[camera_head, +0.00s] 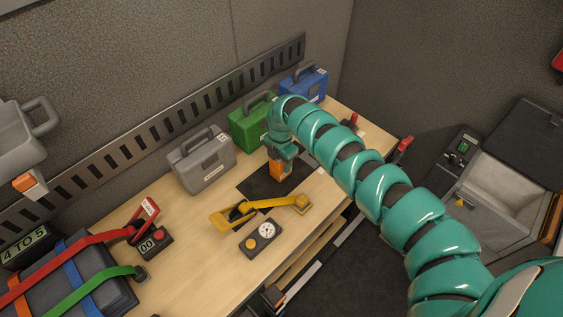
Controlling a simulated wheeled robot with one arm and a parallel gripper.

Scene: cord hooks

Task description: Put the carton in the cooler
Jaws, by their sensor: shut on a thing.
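My gripper (281,156) points down over a dark mat (258,186) on the wooden workbench. It is shut on a small orange block-like thing, which I take to be the carton (277,171). The gripper hides part of it, and I cannot tell whether its bottom touches the mat. The cooler (507,186) is the grey box at the right, away from the bench. Its dark lid (533,137) stands open and its pale inside shows.
Grey (202,163), green (246,127) and blue (305,84) cases stand along the bench's back. A yellow lever (284,202) and gauge box (261,238) lie in front of the mat. Red-handled clamps (405,143) stick up at the right edge. Dark floor separates bench and cooler.

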